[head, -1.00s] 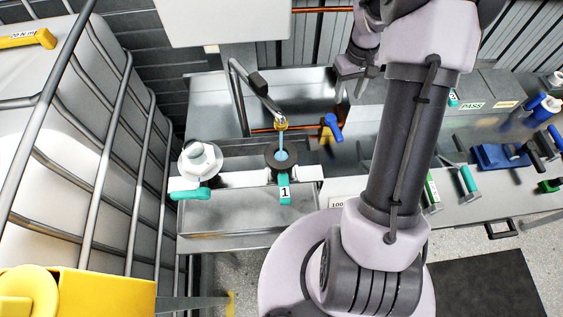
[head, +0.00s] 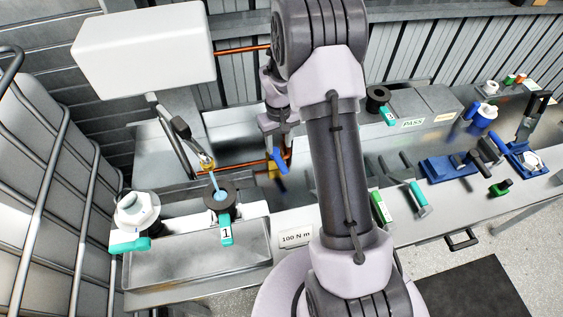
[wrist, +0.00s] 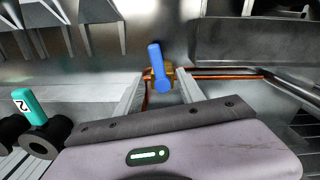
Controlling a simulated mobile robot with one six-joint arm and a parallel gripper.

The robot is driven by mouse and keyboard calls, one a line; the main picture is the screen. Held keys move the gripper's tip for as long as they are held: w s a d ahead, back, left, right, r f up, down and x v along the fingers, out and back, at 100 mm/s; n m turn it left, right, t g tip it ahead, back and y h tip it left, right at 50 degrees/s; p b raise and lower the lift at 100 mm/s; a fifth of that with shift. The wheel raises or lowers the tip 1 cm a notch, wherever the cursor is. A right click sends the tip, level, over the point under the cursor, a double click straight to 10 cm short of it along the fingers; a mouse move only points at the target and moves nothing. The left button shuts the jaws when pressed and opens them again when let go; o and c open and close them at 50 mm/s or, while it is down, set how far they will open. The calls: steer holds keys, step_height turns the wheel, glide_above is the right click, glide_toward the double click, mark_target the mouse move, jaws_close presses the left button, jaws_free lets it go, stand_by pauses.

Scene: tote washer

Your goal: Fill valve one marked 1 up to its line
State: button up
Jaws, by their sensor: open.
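Valve one is a dark round body (head: 220,201) with a teal handle (head: 226,229) marked 1, held at the front tray. A thin blue stream (head: 214,183) runs into its top from the brass-tipped spout (head: 207,163). The level and its line cannot be read here. A blue lever (head: 278,160) on a brass tap sits on the copper pipe behind and to the right. My gripper (head: 277,140) is open just above this lever. In the wrist view, the blue lever (wrist: 159,68) appears between the two spread fingers (wrist: 160,92); contact cannot be told.
A white fitting with a teal handle (head: 137,213) stands left of valve one. A steel tray (head: 200,262) lies in front. Another dark valve (head: 378,98) stands at the back; its teal handle reads 2 in the wrist view (wrist: 28,106). Tools crowd the right bench.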

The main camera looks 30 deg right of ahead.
mark_target(281, 163)
steer(key=f, duration=0.9)
steer(key=shift+s+d+b, duration=0.1)
steer(key=shift+d+b, duration=0.15)
steer(key=shift+b, duration=0.1)
steer(key=shift+s+d+f, duration=0.1)
steer(key=shift+f, duration=0.15)
jaws_close()
stand_by(0.5)
